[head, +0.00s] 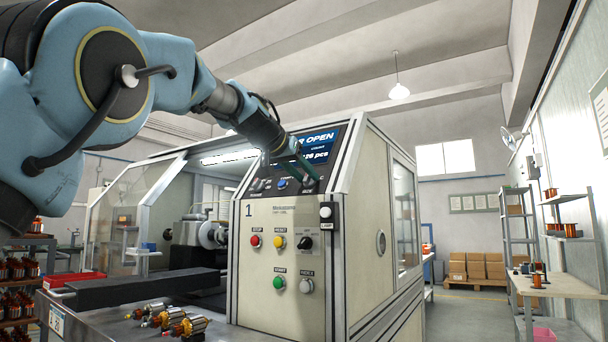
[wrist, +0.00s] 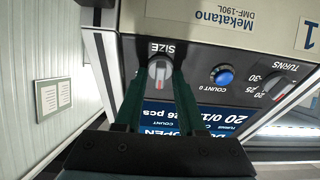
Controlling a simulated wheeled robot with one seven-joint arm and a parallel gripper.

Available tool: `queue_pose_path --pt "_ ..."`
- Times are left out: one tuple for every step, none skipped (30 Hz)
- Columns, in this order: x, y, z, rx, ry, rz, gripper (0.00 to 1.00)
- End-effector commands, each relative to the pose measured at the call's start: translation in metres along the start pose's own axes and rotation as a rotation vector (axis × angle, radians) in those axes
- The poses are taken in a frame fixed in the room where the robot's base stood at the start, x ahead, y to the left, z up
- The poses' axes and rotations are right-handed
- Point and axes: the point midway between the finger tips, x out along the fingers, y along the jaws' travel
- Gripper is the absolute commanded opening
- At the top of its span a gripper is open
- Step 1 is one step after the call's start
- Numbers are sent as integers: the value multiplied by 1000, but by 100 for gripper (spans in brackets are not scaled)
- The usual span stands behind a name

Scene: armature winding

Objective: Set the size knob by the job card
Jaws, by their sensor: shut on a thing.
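My gripper (wrist: 160,78) has its two dark green fingers closed on the SIZE knob (wrist: 159,66), one on each side. The knob is grey with a red mark that points toward the display side in the wrist view. The SIZE lettering sits just beyond it; its scale marks are not readable. In the head view my gripper (head: 312,178) reaches the sloped upper panel of the machine and hides the knob. The display (head: 320,141) reads OPEN with a pcs count below, partly covered by my arm. A small white card (head: 57,322) is at the lower left; its writing is barely legible.
A blue count button (wrist: 223,75) and the TURNS knob (wrist: 271,88) are beside the SIZE knob. The front panel (head: 258,305) carries several buttons and a black switch (head: 304,243). Wound armatures (head: 183,325) lie on the bench in front.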

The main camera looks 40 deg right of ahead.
Motion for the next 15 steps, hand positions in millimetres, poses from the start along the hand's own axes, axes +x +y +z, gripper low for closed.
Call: queue_pose_path --pt "-1 0 -1 -15 -2 -3 0" --pt "-1 0 -1 -28 -2 -5 0" --pt "-1 0 -1 -47 -2 -9 0" --pt "-1 0 -2 -62 -1 -13 0" --pt "-1 0 -2 -80 -2 -17 0" --pt "-1 0 -2 -107 -2 -23 0" --pt "-1 0 -2 -128 -3 -28 0" --pt "-1 0 -2 -150 -3 -33 0" --pt "-1 1 -2 -183 -3 -39 0" --pt "-1 1 -2 -208 -4 -46 0" --pt "-1 1 -3 -235 -3 -52 0" --pt "-2 1 -3 -270 -4 -60 0" --pt "-2 1 -4 -299 -4 -66 0" --pt "-2 1 -4 -326 -4 -72 0" --pt "-2 1 -4 -363 -4 -80 0"
